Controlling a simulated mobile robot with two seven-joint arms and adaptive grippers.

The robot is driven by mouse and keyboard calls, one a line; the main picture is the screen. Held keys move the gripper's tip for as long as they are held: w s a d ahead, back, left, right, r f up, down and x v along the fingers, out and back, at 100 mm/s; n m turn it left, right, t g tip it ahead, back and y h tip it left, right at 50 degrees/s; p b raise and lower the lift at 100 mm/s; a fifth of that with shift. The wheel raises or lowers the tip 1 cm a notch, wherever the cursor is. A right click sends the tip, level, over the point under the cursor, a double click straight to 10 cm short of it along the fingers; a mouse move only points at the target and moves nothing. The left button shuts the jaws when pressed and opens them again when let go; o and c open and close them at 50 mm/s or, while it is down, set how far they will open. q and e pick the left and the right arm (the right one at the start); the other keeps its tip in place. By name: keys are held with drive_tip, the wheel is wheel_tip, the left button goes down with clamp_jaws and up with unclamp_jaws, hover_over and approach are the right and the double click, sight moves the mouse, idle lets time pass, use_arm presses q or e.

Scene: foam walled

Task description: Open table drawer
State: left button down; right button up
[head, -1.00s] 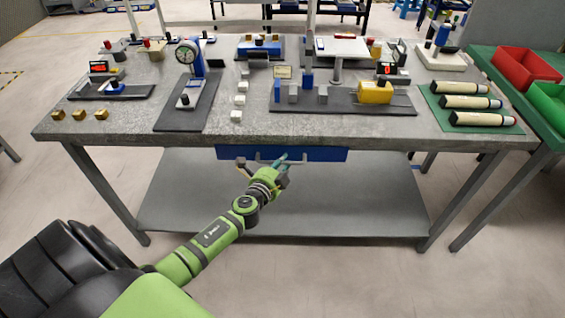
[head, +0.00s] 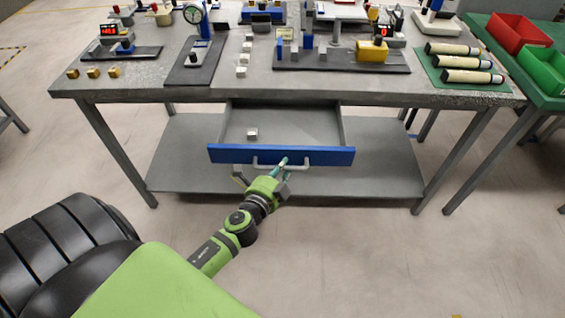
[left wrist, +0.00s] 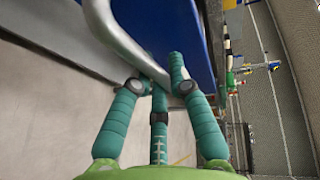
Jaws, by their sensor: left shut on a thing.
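The table drawer with its blue front (head: 230,154) stands pulled out from under the grey table top (head: 130,86). Its grey inside shows, with one small light block (head: 252,134) lying in it. A grey bar handle (head: 300,167) runs along the drawer front. My left gripper (head: 281,170) is at the handle, its teal fingers shut on it. In the left wrist view the handle (left wrist: 110,30) passes between the teal fingers (left wrist: 165,75), close to the blue drawer front (left wrist: 180,25). My right gripper is not in view.
The table top carries gauges, dark fixture plates, small blocks and several cylinders (head: 455,62). A green side table with a red bin (head: 518,33) and a green bin (head: 545,72) stands at the right. A grey lower shelf (head: 385,180) lies below the drawer. The floor in front is clear.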

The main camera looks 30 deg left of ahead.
use_arm(q)
drive_tip(key=shift+s+d, duration=0.25)
drive_tip(key=shift+s, duration=0.25)
drive_tip(key=c, duration=1.1)
unclamp_jaws()
drive_tip(key=shift+c, duration=0.2)
drive_tip(key=v, duration=1.2)
